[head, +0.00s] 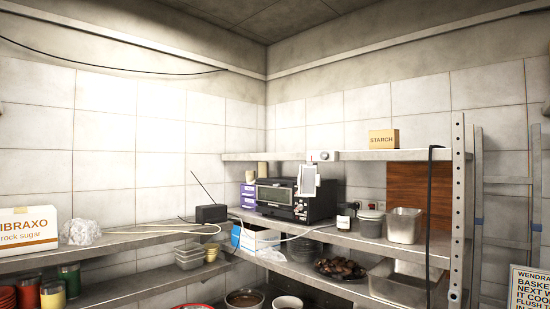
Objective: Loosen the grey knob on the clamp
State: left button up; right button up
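A small white clamp (329,155) sits on the front edge of the upper wall shelf, near the middle of the head view. A round grey part that looks like its knob (323,156) shows on its front. A white-framed device with a grey face (308,180) hangs just below and left of the clamp, in front of the black oven. It is too small to tell how tightly the clamp grips the shelf. Neither of my grippers is in view.
The upper shelf (400,154) carries a starch box (383,139). Below, the middle shelf (370,242) holds a black oven (285,198), a jar (343,222) and metal containers (405,225). A dark cable (430,200) hangs at right. A perforated post (458,200) stands at the shelf's right end.

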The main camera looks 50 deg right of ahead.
aim_at(324, 156)
jog(key=z, duration=0.2)
jog(key=i, duration=1)
jog(key=z, duration=1.45)
jog(key=i, duration=0.75)
jog(key=z, duration=0.85)
